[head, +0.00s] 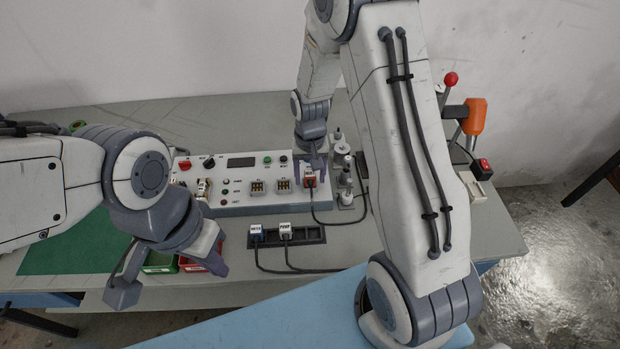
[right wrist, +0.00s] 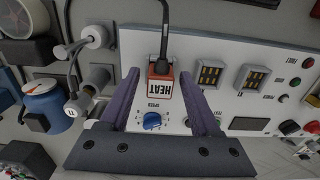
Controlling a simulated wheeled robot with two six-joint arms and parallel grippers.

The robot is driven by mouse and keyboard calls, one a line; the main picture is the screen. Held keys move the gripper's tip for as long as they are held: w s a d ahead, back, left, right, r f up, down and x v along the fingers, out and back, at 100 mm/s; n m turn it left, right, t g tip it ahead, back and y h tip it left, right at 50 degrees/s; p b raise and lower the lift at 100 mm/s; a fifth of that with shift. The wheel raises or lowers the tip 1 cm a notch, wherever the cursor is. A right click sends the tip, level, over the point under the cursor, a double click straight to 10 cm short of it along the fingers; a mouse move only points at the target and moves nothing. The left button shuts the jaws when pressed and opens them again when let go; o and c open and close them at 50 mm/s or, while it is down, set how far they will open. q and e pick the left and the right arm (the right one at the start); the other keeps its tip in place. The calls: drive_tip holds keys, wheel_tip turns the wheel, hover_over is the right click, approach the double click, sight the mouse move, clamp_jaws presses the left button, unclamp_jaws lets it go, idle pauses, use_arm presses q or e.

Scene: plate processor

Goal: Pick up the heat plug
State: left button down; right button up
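The heat plug (head: 309,179) is a small red block at the right end of the white control panel, with a black cord running down from it. In the right wrist view the plug (right wrist: 160,84) shows its white HEAT label between my right gripper's purple fingers. My right gripper (right wrist: 160,76) is open around it, with a gap on each side. In the head view my right gripper (head: 313,172) is at the plug, partly hidden by its wrist. I cannot tell how deep the plug sits. My left gripper (head: 170,279) is open and empty near the table's front edge.
The control panel (head: 232,201) has sockets, buttons and a blue knob (right wrist: 152,121). A black slotted holder (head: 311,236) in front bears two other corded plugs (head: 256,233) (head: 285,232). Metal fittings (head: 342,160) stand close right of the heat plug. Red and green bins (head: 160,263) lie near my left gripper.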

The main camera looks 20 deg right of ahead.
clamp_jaws()
drive_tip(key=shift+r, duration=0.15)
